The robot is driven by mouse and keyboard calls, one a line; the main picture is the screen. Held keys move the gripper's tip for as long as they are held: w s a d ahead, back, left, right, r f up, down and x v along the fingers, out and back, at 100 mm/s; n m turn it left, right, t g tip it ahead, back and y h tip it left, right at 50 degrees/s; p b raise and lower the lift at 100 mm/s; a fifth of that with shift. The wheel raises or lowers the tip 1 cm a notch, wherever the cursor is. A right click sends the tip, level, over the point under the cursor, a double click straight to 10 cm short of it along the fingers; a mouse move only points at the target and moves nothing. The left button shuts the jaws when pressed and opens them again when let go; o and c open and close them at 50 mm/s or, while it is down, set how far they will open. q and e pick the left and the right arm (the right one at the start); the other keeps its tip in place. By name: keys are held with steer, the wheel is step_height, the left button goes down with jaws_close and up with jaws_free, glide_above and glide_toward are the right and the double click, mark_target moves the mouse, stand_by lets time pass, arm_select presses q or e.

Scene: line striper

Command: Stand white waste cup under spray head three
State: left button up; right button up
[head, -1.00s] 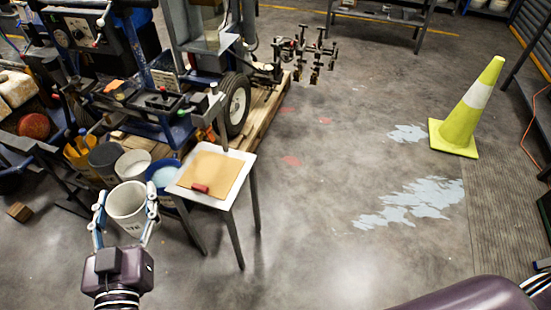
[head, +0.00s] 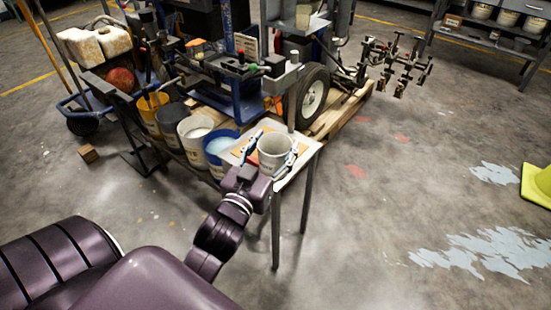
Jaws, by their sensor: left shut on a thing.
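The white waste cup (head: 273,156) is a pale, upright, open-topped cup with faint dark marking on its side. My left gripper (head: 270,147) is shut around it, one finger on each side. The cup is over the small side table (head: 308,149) in the view; I cannot tell whether it touches it. The spray heads (head: 396,66) hang in a dark cluster on the striper's arm, back right of the cup and well apart from it. Which one is head three cannot be told. My right gripper is not in view.
The striper's wheel (head: 313,91) and wooden pallet (head: 345,112) lie between the side table and spray heads. Several buckets, one blue (head: 217,150), stand left of the cup. The floor right of the pallet is open.

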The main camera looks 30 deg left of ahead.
mark_target(266, 150)
arm_select(q)
steer(key=shift+n+y, duration=0.4)
steer(key=shift+y, duration=0.1)
steer(key=a+f+b, duration=0.1)
steer(key=f, duration=0.1)
steer(key=w+a+f+b, duration=0.1)
steer(key=a+f+b, duration=0.1)
steer(key=shift+a+f, duration=0.2)
steer(key=shift+f, duration=0.2)
steer(key=shift+n+y, duration=0.4)
steer(key=w+a+f+b, duration=0.2)
steer(key=w+a, duration=0.1)
steer(key=w, duration=0.3)
steer(key=w+a+f+b, duration=0.2)
steer(key=w+a+b, duration=0.1)
steer(key=w, duration=0.3)
steer(key=w+a+f+b, duration=0.2)
steer(key=w+a+b, duration=0.1)
steer(key=w, duration=0.3)
steer(key=shift+a+f, duration=0.1)
steer(key=shift+f, duration=0.2)
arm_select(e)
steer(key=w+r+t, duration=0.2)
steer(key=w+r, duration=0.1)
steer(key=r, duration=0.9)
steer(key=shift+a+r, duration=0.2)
arm_select(q)
steer(key=shift+f, duration=0.1)
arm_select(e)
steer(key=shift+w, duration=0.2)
